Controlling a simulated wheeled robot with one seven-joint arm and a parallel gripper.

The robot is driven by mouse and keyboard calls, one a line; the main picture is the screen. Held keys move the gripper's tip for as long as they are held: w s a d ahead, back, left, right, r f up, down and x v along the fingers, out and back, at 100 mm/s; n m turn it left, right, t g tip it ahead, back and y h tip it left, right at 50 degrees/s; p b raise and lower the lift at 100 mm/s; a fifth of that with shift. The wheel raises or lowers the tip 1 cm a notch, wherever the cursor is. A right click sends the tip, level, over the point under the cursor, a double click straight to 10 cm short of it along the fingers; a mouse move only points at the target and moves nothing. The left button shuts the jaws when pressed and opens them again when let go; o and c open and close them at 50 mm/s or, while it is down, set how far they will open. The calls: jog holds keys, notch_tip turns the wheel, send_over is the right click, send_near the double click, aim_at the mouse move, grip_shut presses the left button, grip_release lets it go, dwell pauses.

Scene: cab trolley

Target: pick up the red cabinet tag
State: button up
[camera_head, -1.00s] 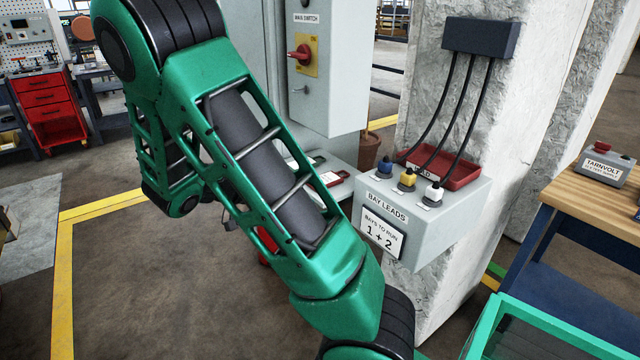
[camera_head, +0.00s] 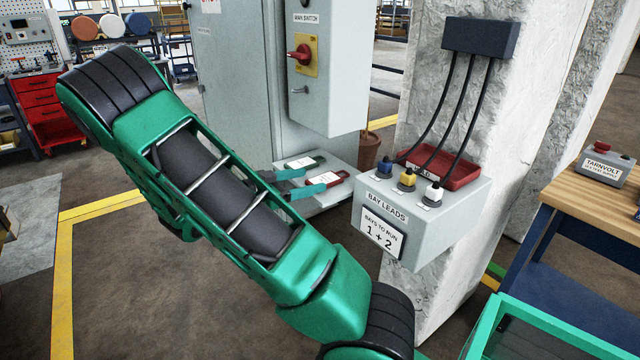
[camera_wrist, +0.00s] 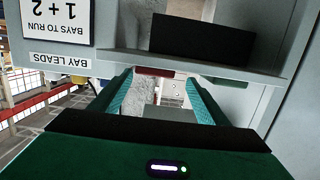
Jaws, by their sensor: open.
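The red cabinet tag (camera_head: 338,177), with a white label, lies on a grey shelf (camera_head: 318,204) below the main switch box. My gripper (camera_head: 315,180) is open, its two teal fingers reaching over the shelf at the tag's left end. One finger appears on each side of that end; contact cannot be told. In the wrist view, a red edge, likely the tag (camera_wrist: 154,72), shows between the fingertips of my gripper (camera_wrist: 160,78), nearer the left one. A dark green tag (camera_head: 303,162) lies just behind the red one. My arm hides most of the gripper body.
The bay leads box (camera_head: 420,232) stands close right of the shelf, with several plugs and a red tray (camera_head: 462,172). The switch box (camera_head: 330,100) hangs above the shelf. A wooden-topped bench (camera_head: 585,205) is at the right.

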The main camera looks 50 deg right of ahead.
aim_at(327, 177)
jog(key=x, duration=0.4)
jog(key=shift+s+a, duration=0.1)
jog(key=shift+s, duration=0.3)
jog(key=shift+s+d+f, duration=0.1)
jog(key=shift+d+f, duration=0.05)
jog(key=shift+d, duration=0.4)
jog(key=c, duration=1.1)
